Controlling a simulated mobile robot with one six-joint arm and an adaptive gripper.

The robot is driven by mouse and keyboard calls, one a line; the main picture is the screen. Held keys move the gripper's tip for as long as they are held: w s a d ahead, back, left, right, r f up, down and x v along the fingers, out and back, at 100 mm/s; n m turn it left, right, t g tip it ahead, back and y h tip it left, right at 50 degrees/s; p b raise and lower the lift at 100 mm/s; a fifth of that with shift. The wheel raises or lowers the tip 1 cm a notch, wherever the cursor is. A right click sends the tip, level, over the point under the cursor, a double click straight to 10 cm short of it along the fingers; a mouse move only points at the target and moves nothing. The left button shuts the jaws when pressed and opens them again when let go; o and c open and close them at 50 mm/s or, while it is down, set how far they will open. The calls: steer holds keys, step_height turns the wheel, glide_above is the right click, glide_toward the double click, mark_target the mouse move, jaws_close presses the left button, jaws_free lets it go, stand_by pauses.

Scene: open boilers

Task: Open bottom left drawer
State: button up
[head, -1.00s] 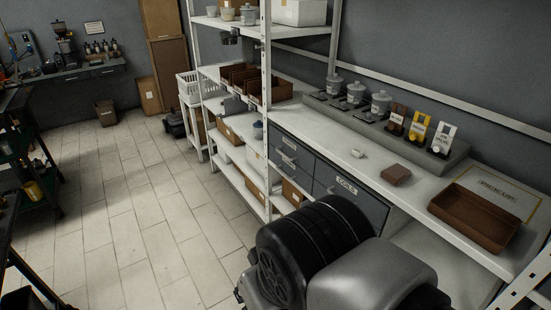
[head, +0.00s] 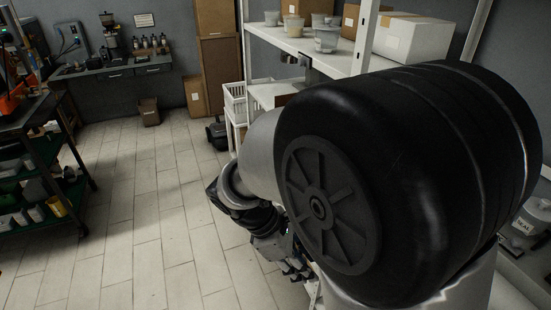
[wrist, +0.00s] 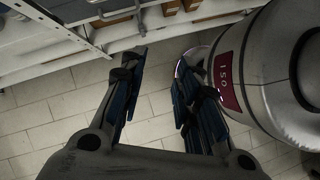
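My gripper (wrist: 160,85) is open and empty in the wrist view, its two dark blue-black fingers spread apart above the tiled floor. In the head view my gripper (head: 296,268) hangs low beside the shelving, partly hidden by my arm. My large black arm joint covers the drawer unit in the head view, so no drawer front shows there. At the top left of the wrist view, a blue-grey panel (wrist: 85,9) with a light bar across it looks like part of the drawer unit. I cannot tell which drawer it is. The gripper is apart from it.
A white shelf frame (head: 368,36) with boxes and pots stands behind my arm. A white basket (head: 236,104) is beyond the gripper. A green-shelved rack (head: 40,165) stands at the left. The tiled floor (head: 130,200) between is clear.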

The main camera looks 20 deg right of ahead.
steer(key=w+d+f+n+t+h+p, duration=0.1)
steer(key=w+f+n+t+h+p, duration=0.3)
steer(key=f+n, duration=0.8)
steer(key=s+d+f+n+g+h+p, duration=0.15)
steer(key=f+n+h, duration=0.45)
steer(key=f+n, duration=0.6)
steer(key=w+f+b+x, duration=0.1)
steer(key=x, duration=1.6)
steer(key=shift+w+t, duration=0.2)
steer(key=shift+t, duration=0.15)
steer(key=shift+c, duration=0.5)
jaws_close()
